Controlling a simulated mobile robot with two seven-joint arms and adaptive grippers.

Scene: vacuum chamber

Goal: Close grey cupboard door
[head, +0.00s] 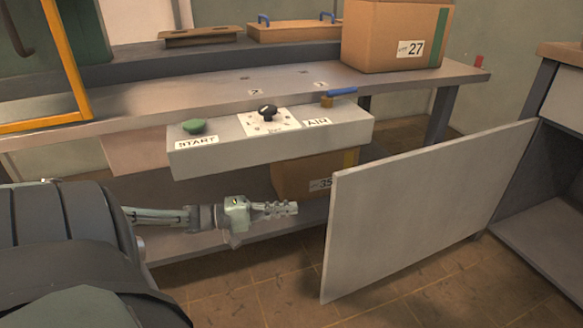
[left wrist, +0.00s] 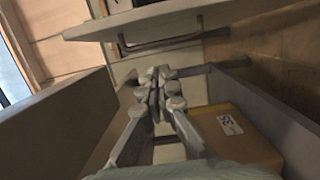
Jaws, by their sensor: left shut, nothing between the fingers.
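The grey cupboard door (head: 425,205) stands wide open at the right of the head view. Its far end meets the cupboard (head: 540,215), and its free edge is toward the middle. My left gripper (head: 293,208) is shut and empty, a short way left of that free edge, with a gap between. In the left wrist view the closed fingers (left wrist: 160,90) point toward a light grey panel (left wrist: 170,20) that looks like the door, with a dark bar-like handle beside it. My right gripper is not in view.
A control box (head: 270,140) with a green button and black knob sits above my left gripper. A workbench (head: 220,95) carries a carton (head: 395,38). Another carton (head: 290,180) stands on the lower shelf behind the gripper. Bare tiled floor (head: 285,295) lies below.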

